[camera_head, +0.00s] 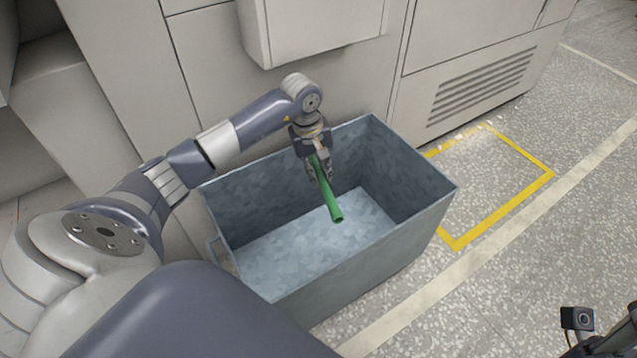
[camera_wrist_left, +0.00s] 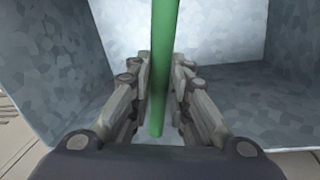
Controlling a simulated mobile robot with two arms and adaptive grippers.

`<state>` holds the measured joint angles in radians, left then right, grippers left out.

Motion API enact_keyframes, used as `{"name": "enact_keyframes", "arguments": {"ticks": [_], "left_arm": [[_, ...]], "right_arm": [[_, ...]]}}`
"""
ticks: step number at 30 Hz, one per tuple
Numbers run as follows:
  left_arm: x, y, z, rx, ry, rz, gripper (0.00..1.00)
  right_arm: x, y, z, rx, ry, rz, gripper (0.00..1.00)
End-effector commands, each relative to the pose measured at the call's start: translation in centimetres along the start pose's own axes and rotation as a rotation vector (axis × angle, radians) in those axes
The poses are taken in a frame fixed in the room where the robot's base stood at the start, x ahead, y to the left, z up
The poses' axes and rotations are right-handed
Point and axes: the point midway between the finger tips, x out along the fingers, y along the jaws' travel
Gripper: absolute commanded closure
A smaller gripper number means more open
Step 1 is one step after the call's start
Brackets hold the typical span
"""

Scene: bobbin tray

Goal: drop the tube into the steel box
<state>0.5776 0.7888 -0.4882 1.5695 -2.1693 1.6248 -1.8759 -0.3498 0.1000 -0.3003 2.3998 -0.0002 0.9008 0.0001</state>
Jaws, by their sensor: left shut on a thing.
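The green tube (camera_head: 332,200) is held in my left gripper (camera_head: 319,173), whose fingers are shut on it. The tube points down and tilts to the right, over the open steel box (camera_head: 333,266). In the left wrist view the tube (camera_wrist_left: 163,60) runs between the two fingers of the left gripper (camera_wrist_left: 160,92), with the walls of the steel box (camera_wrist_left: 62,70) around. The steel box is open-topped, bluish grey and looks empty inside. A dark part of my right arm shows at the lower right corner; its fingers cannot be made out.
A light grey cabinet wall (camera_head: 210,60) stands right behind the box, with a vented panel (camera_head: 482,85) to the right. A yellow floor marking (camera_head: 507,207) lies right of the box. The floor there is clear.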

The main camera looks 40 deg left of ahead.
Motion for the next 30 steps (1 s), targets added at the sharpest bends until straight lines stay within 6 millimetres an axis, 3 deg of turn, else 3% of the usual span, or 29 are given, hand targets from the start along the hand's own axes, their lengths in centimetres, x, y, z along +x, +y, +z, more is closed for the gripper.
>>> {"name": "enact_keyframes", "arguments": {"ticks": [6,7,10,22,26,30], "left_arm": [[0.0,0.0,0.0,0.0,0.0,0.0,1.0],[0.0,0.0,0.0,0.0,0.0,0.0,0.8],[0.0,0.0,0.0,0.0,0.0,0.0,0.59],[-0.5,0.0,-0.1,0.0,0.001,0.001,0.59],[-2.2,0.1,-0.1,0.002,0.004,0.002,0.59],[-5.3,0.1,-0.2,0.001,0.005,0.003,0.59]], "right_arm": [[0.0,0.0,0.0,0.0,-0.001,0.0,0.67],[0.0,0.0,0.0,0.0,-0.001,0.0,0.67],[0.0,0.0,0.0,0.0,-0.001,0.0,0.67],[0.0,0.0,0.0,-0.001,-0.001,0.001,0.67],[0.0,0.0,0.0,-0.001,-0.001,0.001,0.67],[0.0,0.0,0.0,0.0,-0.001,0.0,0.67]]}}
